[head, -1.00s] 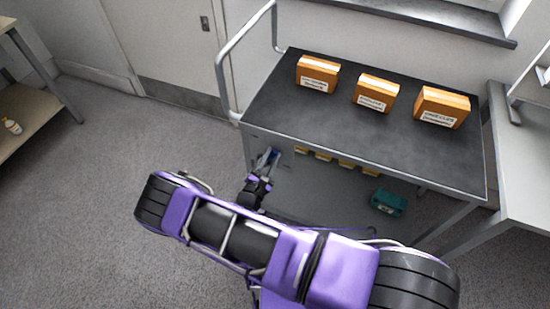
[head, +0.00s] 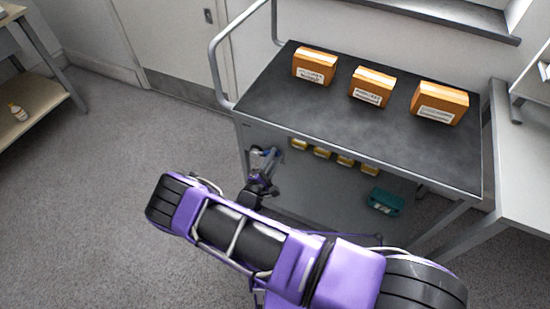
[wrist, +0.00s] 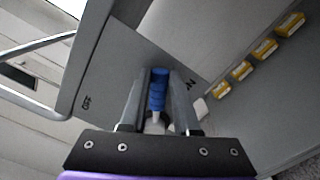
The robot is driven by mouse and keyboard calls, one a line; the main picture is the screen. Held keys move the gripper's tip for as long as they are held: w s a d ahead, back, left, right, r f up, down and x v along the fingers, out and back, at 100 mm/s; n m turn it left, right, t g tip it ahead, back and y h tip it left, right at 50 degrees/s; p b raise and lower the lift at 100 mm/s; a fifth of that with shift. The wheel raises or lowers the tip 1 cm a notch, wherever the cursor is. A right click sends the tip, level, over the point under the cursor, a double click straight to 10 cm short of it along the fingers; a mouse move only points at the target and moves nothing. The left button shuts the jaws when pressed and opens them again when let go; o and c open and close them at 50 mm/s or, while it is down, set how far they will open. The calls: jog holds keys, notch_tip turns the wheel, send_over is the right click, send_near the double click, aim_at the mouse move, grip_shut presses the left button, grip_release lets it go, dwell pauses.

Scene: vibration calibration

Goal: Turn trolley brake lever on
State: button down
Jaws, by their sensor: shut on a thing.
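The grey trolley (head: 290,98) stands ahead with a dark top. Its brake lever has a blue grip (wrist: 158,90), which shows in the wrist view in front of the trolley's grey end panel (wrist: 125,72). My gripper (wrist: 159,84) is shut on the blue grip, with one finger on each side. The panel carries an "OFF" mark (wrist: 87,102) to the left and an "ON" mark (wrist: 190,86) just right of the fingers. The lever is nearer the "ON" mark. In the head view my gripper (head: 264,160) is at the trolley's near left corner, and the lever is mostly hidden.
Orange boxes (head: 314,66) stand on the trolley top. Yellow bins (head: 345,161) and a teal case (head: 385,201) are below it. A white table (head: 530,165) adjoins on the right. A shelf with a bottle (head: 17,112) is far left. The floor (head: 100,190) at left is clear.

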jog(key=shift+f, duration=0.1)
jog(key=c, duration=0.6)
grip_release()
jog(key=shift+c, duration=0.2)
jog(key=shift+s, duration=0.1)
jog(key=v, duration=1.7)
jog(key=shift+s, duration=0.15)
jog(key=shift+a, duration=0.1)
